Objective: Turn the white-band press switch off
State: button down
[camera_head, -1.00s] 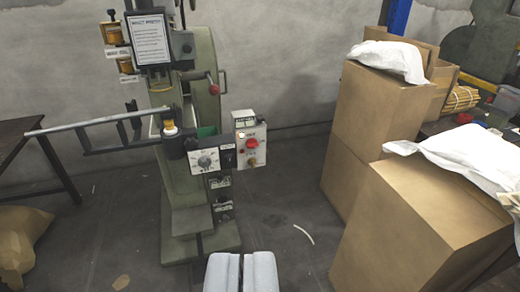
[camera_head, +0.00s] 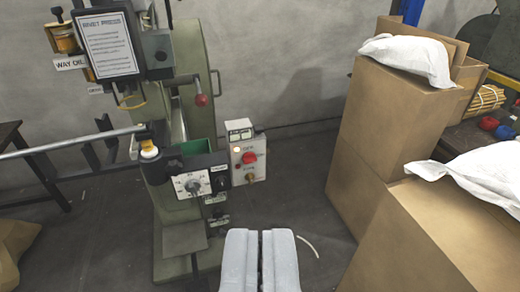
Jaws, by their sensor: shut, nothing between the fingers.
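The green rivet press (camera_head: 190,100) stands left of centre, with a "RIVET PRESS" sign (camera_head: 107,47) near its top. I cannot make out a white band on it. A grey switch box (camera_head: 243,172) is mounted on its right side, with a red switch knob (camera_head: 249,157) on its front and a brass-coloured part below. A dial panel (camera_head: 193,184) sits left of the box. My gripper (camera_head: 260,235) is at the bottom centre, shut and empty, in front of the box and lower in the picture, apart from it.
Tall cardboard boxes (camera_head: 395,115) with white bags (camera_head: 408,58) on them stand at the right. A long metal bar (camera_head: 75,143) sticks out left from the press. Floor shows between press and boxes.

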aim_at(248, 158)
jog(key=i, duration=0.4)
jog(key=u, duration=0.05)
jog(key=k, duration=1.3)
jog(key=u, duration=0.2)
jog(key=i, duration=1.75)
jog(key=z, duration=0.8)
